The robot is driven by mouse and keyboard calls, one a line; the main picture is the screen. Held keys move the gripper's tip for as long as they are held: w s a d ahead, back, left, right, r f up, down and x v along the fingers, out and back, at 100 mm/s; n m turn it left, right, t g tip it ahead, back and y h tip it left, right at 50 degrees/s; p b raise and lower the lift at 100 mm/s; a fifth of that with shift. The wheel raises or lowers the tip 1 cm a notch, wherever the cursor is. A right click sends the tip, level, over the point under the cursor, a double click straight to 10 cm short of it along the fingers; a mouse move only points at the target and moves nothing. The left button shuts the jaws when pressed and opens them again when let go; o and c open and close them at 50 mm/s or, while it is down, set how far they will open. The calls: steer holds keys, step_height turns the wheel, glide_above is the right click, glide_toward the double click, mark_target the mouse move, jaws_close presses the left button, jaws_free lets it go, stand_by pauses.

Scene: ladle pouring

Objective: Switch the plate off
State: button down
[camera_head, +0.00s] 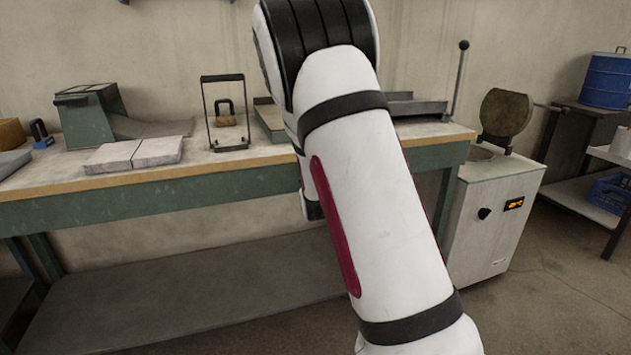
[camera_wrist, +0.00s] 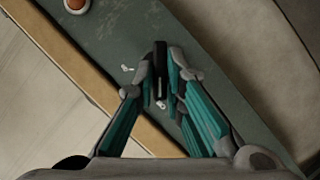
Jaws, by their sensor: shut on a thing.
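In the wrist view my gripper (camera_wrist: 161,72) is shut on a narrow black knob (camera_wrist: 160,58), which looks like a switch on the green front panel (camera_wrist: 205,42) of the workbench. Small white marks show on the panel beside the knob. A round orange-red button or lamp (camera_wrist: 76,5) sits on the same panel at the top left. In the head view my arm hides my gripper and the knob. I cannot tell which thing on the bench is the plate.
The workbench (camera_head: 110,188) carries a green machine (camera_head: 88,115), pale slabs (camera_head: 135,154) and a black-framed stand (camera_head: 225,118). An upright lever (camera_head: 459,80) rises at its right end.

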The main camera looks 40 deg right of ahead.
steer(key=c, duration=1.7)
jaws_free()
steer(key=shift+o, duration=0.2)
steer(key=shift+s, duration=0.1)
steer(key=v, duration=1.1)
steer(key=shift+s+a, duration=0.2)
steer(key=shift+s, duration=0.15)
steer(key=shift+a+r, duration=0.1)
steer(key=shift+r, duration=0.05)
